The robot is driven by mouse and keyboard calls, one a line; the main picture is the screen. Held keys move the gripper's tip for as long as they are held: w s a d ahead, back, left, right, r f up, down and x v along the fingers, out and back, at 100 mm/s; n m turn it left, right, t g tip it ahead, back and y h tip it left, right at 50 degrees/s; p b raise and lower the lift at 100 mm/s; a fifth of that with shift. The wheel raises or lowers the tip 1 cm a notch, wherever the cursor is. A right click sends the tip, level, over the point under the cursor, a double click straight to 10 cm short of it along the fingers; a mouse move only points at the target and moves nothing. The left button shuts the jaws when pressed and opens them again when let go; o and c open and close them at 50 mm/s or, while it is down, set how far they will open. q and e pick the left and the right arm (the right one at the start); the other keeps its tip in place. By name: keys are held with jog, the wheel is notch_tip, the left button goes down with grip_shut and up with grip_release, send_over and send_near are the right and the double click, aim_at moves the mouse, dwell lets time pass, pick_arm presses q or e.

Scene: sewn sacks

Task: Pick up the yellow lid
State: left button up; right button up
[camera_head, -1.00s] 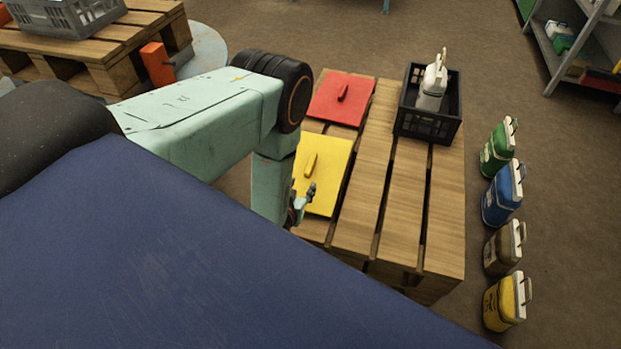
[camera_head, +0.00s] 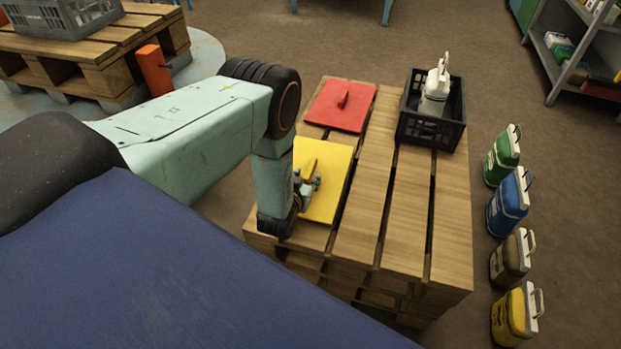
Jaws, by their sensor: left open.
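The yellow lid (camera_head: 327,190) is a flat square with a raised yellow handle (camera_head: 309,167) and lies on the wooden pallet stack (camera_head: 372,215). My left gripper (camera_head: 312,183) is open, over the left part of the lid and close to the near end of the handle. I cannot tell whether it touches the handle. My left forearm hides the lid's left edge. My right gripper is not in view.
A red lid (camera_head: 341,106) lies behind the yellow one. A black crate (camera_head: 457,137) holding a white bottle (camera_head: 433,98) stands at the pallet's back right. Several jerrycans, including a blue one (camera_head: 508,203), stand on the floor at right. The pallet's right front is bare.

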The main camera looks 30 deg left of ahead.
pick_arm(q)
jog(key=shift+d+r, duration=0.1)
jog(key=shift+r, duration=0.05)
grip_shut()
dwell(0.5)
